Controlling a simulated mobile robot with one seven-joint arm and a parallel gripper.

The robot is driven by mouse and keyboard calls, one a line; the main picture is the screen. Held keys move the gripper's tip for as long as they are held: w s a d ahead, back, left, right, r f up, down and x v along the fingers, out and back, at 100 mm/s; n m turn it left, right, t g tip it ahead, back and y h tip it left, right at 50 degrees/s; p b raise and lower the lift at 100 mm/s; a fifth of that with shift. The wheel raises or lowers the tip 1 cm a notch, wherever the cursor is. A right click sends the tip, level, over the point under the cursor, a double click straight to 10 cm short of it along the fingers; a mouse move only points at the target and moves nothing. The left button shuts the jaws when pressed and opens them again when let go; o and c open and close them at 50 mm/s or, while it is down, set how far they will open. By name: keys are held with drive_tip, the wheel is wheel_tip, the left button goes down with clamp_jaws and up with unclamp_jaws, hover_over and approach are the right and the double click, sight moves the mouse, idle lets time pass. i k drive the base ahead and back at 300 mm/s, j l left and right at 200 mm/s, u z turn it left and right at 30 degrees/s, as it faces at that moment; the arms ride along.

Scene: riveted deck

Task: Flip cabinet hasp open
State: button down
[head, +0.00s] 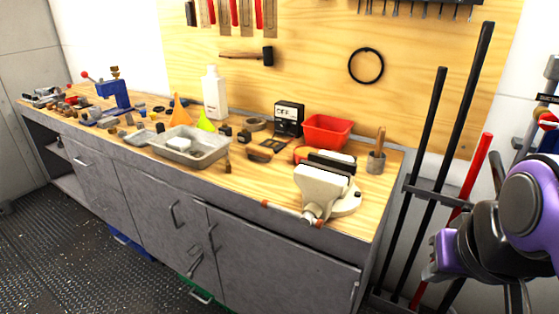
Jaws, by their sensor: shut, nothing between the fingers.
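A grey workbench cabinet (150,200) runs along the wall with several doors. A small metal fitting, which looks like the hasp (195,260), is low near the seam between the two middle doors. It is small and dark, and I cannot tell whether it is folded over or open. Door handles (173,214) and (212,238) sit above it, on either side of the seam. My gripper (432,267) is at the right, in front of the tool rack, shut and empty. It is well apart from the cabinet and the hasp.
The wooden benchtop holds a white vise (322,188), a grey tray (190,145), a red bin (327,131) and a blue tool (117,95). Long bars stand in a rack (425,190) at the right.

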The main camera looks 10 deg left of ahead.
sight(190, 276)
drive_tip(key=j, duration=0.55)
drive_tip(key=i+j, duration=0.15)
drive_tip(key=j, duration=0.9)
drive_tip(key=i+u, duration=0.05)
